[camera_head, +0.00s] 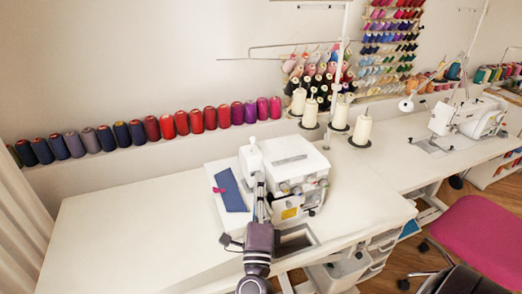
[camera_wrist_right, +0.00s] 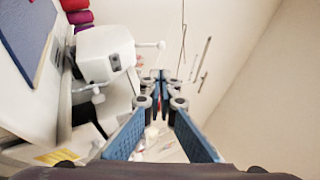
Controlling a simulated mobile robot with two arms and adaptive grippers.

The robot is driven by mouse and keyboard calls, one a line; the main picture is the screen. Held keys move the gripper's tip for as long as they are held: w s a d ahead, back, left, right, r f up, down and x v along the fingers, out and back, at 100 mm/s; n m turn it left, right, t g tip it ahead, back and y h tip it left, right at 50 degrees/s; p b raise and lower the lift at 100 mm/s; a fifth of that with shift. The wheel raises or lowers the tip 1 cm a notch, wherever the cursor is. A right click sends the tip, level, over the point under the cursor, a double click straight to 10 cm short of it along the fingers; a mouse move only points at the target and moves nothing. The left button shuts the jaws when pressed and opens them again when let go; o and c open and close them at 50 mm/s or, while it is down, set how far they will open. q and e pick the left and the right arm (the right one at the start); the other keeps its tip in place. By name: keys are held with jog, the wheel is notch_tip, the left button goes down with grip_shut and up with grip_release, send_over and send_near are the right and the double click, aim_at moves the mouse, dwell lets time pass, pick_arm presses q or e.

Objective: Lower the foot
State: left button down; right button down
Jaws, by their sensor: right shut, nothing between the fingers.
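A white sewing machine (camera_head: 297,165) stands on the white table. It also shows at the left of the right wrist view (camera_wrist_right: 105,52), with a short white rod (camera_wrist_right: 150,44) sticking out of it. My right gripper (camera_head: 260,180) reaches up from the bottom of the head view to the machine's left front side. In the right wrist view its blue fingers (camera_wrist_right: 163,84) meet at the tips with nothing seen between them. I cannot tell whether they touch the machine. I cannot make out the presser foot. My left gripper is not in view.
A blue cloth piece (camera_head: 230,191) lies left of the machine. White thread cones (camera_head: 310,114) stand behind it, and a row of spools (camera_head: 168,127) lines the wall. A second machine (camera_head: 467,118) and a pink chair (camera_head: 478,232) are right. The table's left part is clear.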

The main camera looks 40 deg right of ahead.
aim_at(261, 160)
jog(key=shift+p+x, duration=1.6)
jog(key=shift+x, duration=3.4)
jog(key=shift+a, duration=0.1)
